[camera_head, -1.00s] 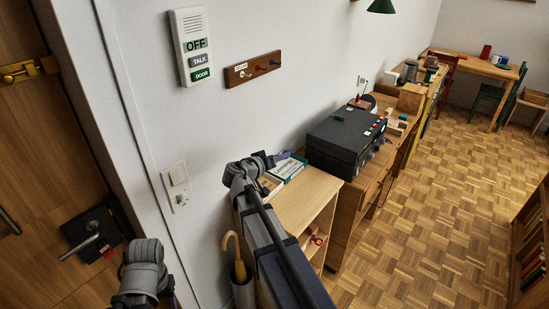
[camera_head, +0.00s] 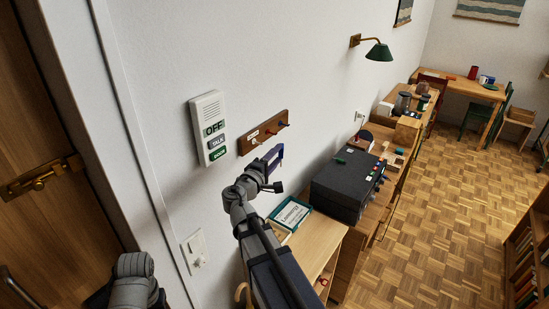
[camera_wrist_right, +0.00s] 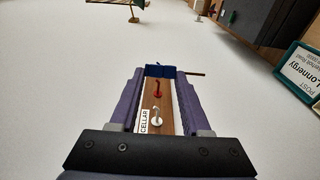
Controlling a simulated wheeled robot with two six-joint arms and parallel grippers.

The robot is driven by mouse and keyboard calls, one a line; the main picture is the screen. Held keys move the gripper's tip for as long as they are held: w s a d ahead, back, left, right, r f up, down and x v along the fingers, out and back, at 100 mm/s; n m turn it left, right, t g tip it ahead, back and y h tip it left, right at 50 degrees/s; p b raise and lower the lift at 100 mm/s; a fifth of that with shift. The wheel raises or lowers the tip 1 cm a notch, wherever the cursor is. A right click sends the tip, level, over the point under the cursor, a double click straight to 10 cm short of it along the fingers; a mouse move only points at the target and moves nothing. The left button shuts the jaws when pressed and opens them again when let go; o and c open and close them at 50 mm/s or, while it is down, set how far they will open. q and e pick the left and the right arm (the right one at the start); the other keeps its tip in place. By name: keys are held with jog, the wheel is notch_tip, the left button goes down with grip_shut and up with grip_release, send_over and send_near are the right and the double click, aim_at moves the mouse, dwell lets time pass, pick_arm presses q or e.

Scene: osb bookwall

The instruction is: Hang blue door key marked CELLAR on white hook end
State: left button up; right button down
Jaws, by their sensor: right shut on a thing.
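The wooden hook rack (camera_head: 247,143) is on the white wall right of the intercom, and fills the middle of the right wrist view (camera_wrist_right: 176,122). Its white hook (camera_wrist_right: 155,118) is beside the CELLAR label (camera_wrist_right: 144,121); a red hook (camera_wrist_right: 159,90) is farther along. My right gripper (camera_head: 278,153) is just below and right of the rack. In the wrist view, its purple fingers (camera_wrist_right: 160,72) are shut on the blue key (camera_wrist_right: 160,71). A thin brown piece, perhaps the key's shaft, sticks out right. My left gripper is out of view.
The intercom (camera_head: 209,122) is left of the rack, with a light switch (camera_head: 195,248) below.

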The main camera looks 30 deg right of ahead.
jog(key=shift+w, duration=0.1)
jog(key=w+a+f+b, duration=0.1)
jog(key=w+a, duration=0.2)
jog(key=w, duration=0.4)
jog(key=shift+w+a+f, duration=0.15)
jog(key=shift+w, duration=0.15)
dwell(0.9)
jog(key=shift+w+a, duration=0.1)
jog(key=shift+a, duration=0.05)
dwell(0.4)
